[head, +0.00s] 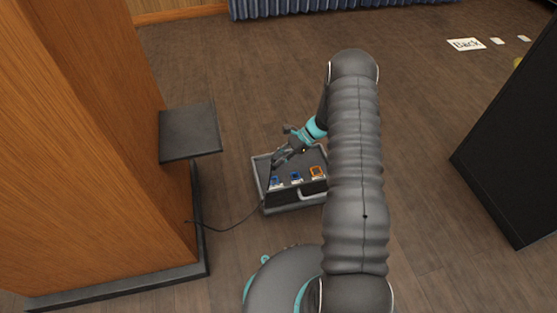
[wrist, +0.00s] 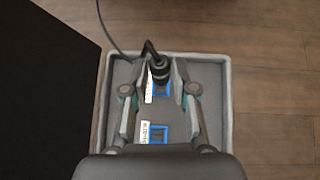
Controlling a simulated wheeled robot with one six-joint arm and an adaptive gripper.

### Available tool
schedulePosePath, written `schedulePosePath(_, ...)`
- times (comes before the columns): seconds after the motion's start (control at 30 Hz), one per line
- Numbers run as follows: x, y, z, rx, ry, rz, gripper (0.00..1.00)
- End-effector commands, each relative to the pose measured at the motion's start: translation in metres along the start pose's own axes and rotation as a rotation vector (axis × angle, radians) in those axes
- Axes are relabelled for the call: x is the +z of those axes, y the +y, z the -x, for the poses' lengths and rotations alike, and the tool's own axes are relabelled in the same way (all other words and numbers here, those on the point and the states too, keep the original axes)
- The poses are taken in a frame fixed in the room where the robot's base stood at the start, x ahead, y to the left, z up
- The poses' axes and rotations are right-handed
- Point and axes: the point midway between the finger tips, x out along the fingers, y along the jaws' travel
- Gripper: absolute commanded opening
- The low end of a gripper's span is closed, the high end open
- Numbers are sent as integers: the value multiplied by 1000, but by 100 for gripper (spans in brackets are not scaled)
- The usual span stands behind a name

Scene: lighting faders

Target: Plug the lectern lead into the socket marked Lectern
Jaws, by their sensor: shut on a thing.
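My gripper (wrist: 163,76) is shut on the black plug (wrist: 159,70) of the lead, with a finger on each side. The plug is over the blue-framed socket (wrist: 161,90) nearer the top of the wrist view; I cannot tell whether it is above it or in it. A white label beside that socket is too small to read. A second blue socket (wrist: 155,134) with its own label lies lower. In the head view my gripper (head: 278,163) is over the grey floor box (head: 257,177). The lead (head: 230,229) runs from the wooden lectern (head: 150,215) to the box.
An orange-framed socket (head: 317,172) is at the box's right, beside my arm. A dark shelf (head: 190,132) juts from the lectern near the box. A black cabinet (head: 510,150) stands at far right. Wooden floor around the box is clear. A "Back" sign (head: 466,44) lies farther off.

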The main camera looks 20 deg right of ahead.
Motion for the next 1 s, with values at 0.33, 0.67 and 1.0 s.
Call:
schedulePosePath(0.33, -11, 4, -10, -68, -65, -46, 0)
schedulePosePath(0.67, -28, 4, -23, -67, -64, -46, 0)
schedulePosePath(1.0, -48, 4, -39, -67, -63, -46, 0)
